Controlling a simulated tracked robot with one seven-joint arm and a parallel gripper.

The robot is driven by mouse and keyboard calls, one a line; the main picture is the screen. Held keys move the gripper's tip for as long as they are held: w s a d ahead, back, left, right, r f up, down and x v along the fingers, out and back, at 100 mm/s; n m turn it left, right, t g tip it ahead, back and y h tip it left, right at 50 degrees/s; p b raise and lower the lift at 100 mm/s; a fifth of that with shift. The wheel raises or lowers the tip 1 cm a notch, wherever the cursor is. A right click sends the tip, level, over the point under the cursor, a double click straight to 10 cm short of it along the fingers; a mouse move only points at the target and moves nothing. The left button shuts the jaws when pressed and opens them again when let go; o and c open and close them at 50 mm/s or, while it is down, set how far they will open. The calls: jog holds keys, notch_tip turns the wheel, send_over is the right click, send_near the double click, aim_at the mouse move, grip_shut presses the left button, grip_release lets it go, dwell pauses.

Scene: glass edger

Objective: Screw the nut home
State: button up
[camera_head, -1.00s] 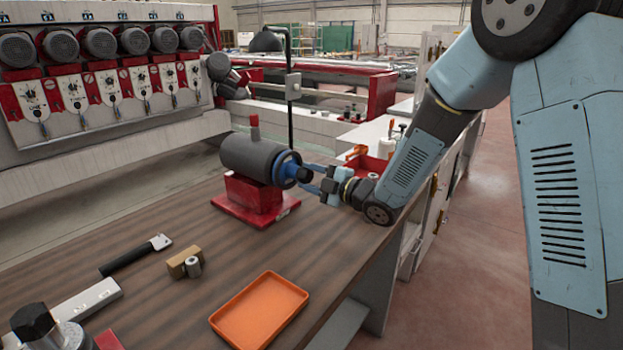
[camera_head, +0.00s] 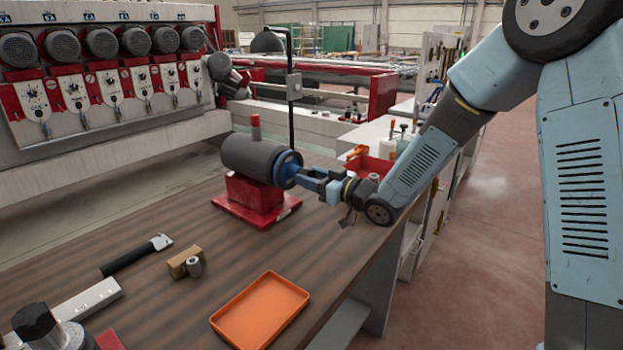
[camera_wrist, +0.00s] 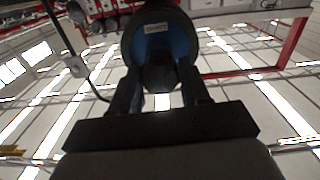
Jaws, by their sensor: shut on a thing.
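A grey cylindrical housing (camera_head: 249,157) lies sideways on a red stand (camera_head: 252,197) on the bench. Its right end has a blue ring face (camera_head: 287,166). My gripper (camera_head: 299,177) reaches in from the right, level with that end, its fingers up against the blue face. In the wrist view, my gripper (camera_wrist: 160,80) is shut on a dark nut (camera_wrist: 159,74) in front of the blue face. The fingers hide the nut in the head view. The thread behind it is hidden, so I cannot tell how far on the nut sits.
An orange tray (camera_head: 260,312), a small brown block (camera_head: 184,263) and a black-handled tool (camera_head: 137,255) lie on the bench's near part. A red bin (camera_head: 369,165) and bottles stand behind my wrist. A black lamp post (camera_head: 290,110) rises behind the housing.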

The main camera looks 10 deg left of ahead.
jog(key=m, duration=1.3)
jog(key=shift+m, duration=0.3)
jog(key=o, duration=1.2)
jog(key=shift+c, duration=1.5)
